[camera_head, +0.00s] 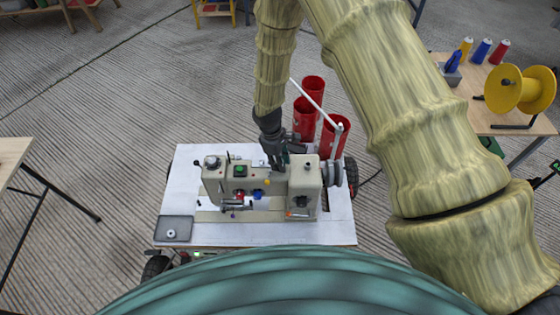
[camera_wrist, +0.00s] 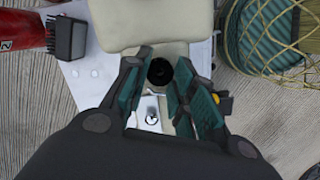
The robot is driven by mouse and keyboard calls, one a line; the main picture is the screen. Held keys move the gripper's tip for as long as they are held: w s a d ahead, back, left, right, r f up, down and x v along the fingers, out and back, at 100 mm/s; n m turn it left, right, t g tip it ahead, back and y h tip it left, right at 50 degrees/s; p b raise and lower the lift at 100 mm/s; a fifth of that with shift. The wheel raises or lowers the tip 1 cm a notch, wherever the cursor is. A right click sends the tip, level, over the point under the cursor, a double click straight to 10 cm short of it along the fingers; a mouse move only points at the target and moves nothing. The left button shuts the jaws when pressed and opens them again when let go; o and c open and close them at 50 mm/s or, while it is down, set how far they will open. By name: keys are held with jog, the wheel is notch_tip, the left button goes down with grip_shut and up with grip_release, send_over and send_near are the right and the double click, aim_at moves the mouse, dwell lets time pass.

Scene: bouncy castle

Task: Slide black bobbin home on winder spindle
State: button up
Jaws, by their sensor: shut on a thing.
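My gripper (camera_head: 277,158) reaches down behind the beige sewing machine (camera_head: 228,182) on the white-topped stand. In the wrist view, my gripper (camera_wrist: 160,62) has its teal-padded fingers closed about the black bobbin (camera_wrist: 159,72), which shows as a dark round piece between the fingertips. A bright metal plate with a small shiny post (camera_wrist: 152,114) lies between the fingers, below the bobbin in the picture. It may be the winder spindle, but I cannot tell for sure. Whether the bobbin touches the post is not clear. The bobbin is not distinguishable in the head view.
Several red cylinders (camera_head: 312,92) stand behind the machine, near my arm. A grey tray (camera_head: 174,228) with a small pale piece lies at the stand's front left. Right, a table (camera_head: 480,110) holds a yellow spool (camera_head: 505,89) and thread cones. White tabletop is clear left of the machine.

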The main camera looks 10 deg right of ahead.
jog(key=shift+f, duration=0.1)
jog(key=o, duration=0.9)
jog(key=shift+c, duration=0.2)
notch_tip(320, 180, up, 12)
jog(key=w+a, duration=0.1)
jog(key=shift+a, duration=0.4)
jog(key=shift+f, duration=0.2)
